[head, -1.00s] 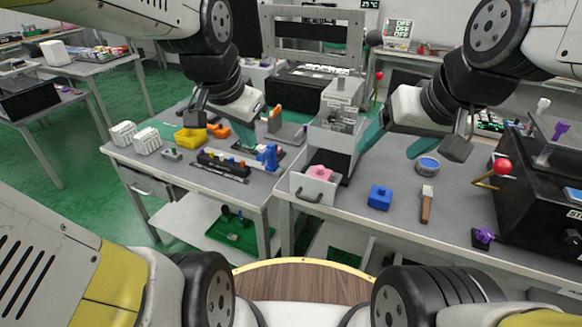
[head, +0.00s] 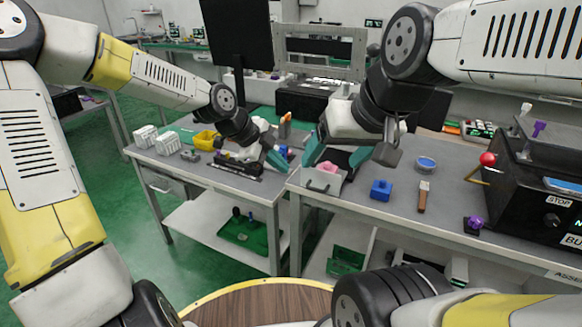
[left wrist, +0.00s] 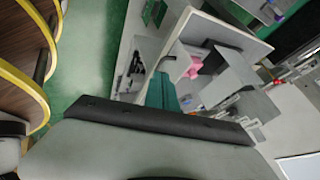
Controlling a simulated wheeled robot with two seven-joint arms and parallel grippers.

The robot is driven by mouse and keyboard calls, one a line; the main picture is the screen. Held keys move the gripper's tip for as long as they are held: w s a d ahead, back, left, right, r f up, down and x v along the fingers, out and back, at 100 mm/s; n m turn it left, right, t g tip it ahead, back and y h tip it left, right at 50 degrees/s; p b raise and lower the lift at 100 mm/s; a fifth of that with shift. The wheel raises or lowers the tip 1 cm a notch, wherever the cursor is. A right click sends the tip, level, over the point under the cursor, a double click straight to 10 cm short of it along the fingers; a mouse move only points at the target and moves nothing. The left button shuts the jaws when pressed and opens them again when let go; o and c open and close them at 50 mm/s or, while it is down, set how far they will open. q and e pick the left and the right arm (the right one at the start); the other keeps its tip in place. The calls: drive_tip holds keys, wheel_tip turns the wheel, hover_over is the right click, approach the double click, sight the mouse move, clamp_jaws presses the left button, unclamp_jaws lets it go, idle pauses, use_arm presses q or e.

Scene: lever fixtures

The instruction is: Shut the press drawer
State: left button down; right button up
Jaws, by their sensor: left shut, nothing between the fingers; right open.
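The press drawer (head: 322,183) is a pale box with a dark handle on its front. It stands pulled out at the table's front edge, with a pink block (head: 327,168) inside. The drawer also shows in the left wrist view (left wrist: 181,60), with the pink block (left wrist: 194,67). My left gripper (head: 277,160) is shut and empty, to the left of the drawer front; its teal fingers (left wrist: 160,92) point towards the drawer in the left wrist view. I cannot tell whether they touch it. My right gripper (head: 335,155) is open, above and behind the drawer, hiding much of the press.
A blue block (head: 381,190), a brown-handled tool (head: 423,197) and a round blue-topped tin (head: 426,164) lie right of the drawer. A black machine (head: 535,180) with a red-knobbed lever (head: 488,159) stands at the right. Several fixtures cover the left table.

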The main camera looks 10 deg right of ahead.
sight(304, 176)
use_arm(q)
drive_tip(key=w+d+f, duration=0.1)
drive_tip(key=d+f, duration=0.1)
drive_tip(key=w+d+f, duration=0.2)
drive_tip(key=d+f, duration=0.1)
drive_tip(key=w+d+f, duration=0.1)
drive_tip(key=d+f, duration=0.1)
drive_tip(key=shift+w+d+f, duration=0.15)
drive_tip(key=shift+w+f, duration=0.05)
drive_tip(key=shift+f, duration=0.15)
drive_tip(key=shift+w+d, duration=0.2)
drive_tip(key=shift+w, duration=0.1)
